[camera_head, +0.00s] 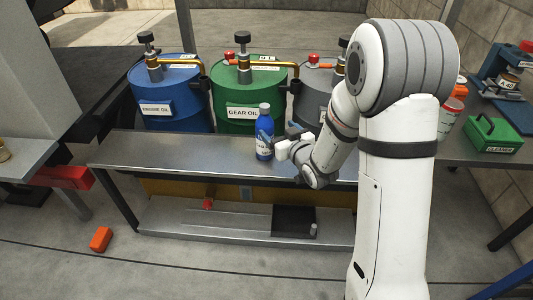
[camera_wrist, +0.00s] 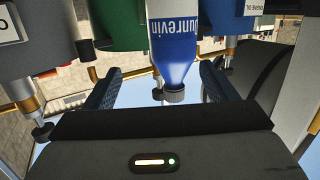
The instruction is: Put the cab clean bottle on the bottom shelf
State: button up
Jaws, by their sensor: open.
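A blue bottle (camera_head: 264,137) with a white label and grey cap stands upright on the top of the metal bench (camera_head: 200,158). Its label is too small to read in the head view. In the wrist view, which is upside down, the bottle (camera_wrist: 173,55) shows partial lettering, and I cannot confirm the name cab clean. My gripper (camera_head: 283,148) is just right of the bottle. In the wrist view my gripper (camera_wrist: 160,80) is open, with one finger on each side of the bottle's neck region. The bottom shelf (camera_head: 180,221) is below the bench top.
A black tray (camera_head: 291,222) and a small red item (camera_head: 208,204) are on the bottom shelf; its left part is clear. Blue (camera_head: 170,88), green (camera_head: 247,92) and grey (camera_head: 313,93) drums stand behind the bench. An orange object (camera_head: 101,239) lies on the floor.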

aim_at(269, 132)
jog(key=shift+a+f+y+b, duration=0.25)
jog(key=shift+a+f+y, duration=0.1)
jog(key=shift+f, duration=0.25)
jog(key=shift+a+f+y+b, duration=0.25)
jog(key=shift+a+f, duration=0.1)
jog(key=shift+f, duration=0.2)
jog(key=shift+w+a, duration=0.2)
jog(key=shift+a, duration=0.05)
jog(key=b+x, duration=0.2)
jog(key=x, duration=0.5)
jog(key=shift+r, duration=0.1)
grip_shut()
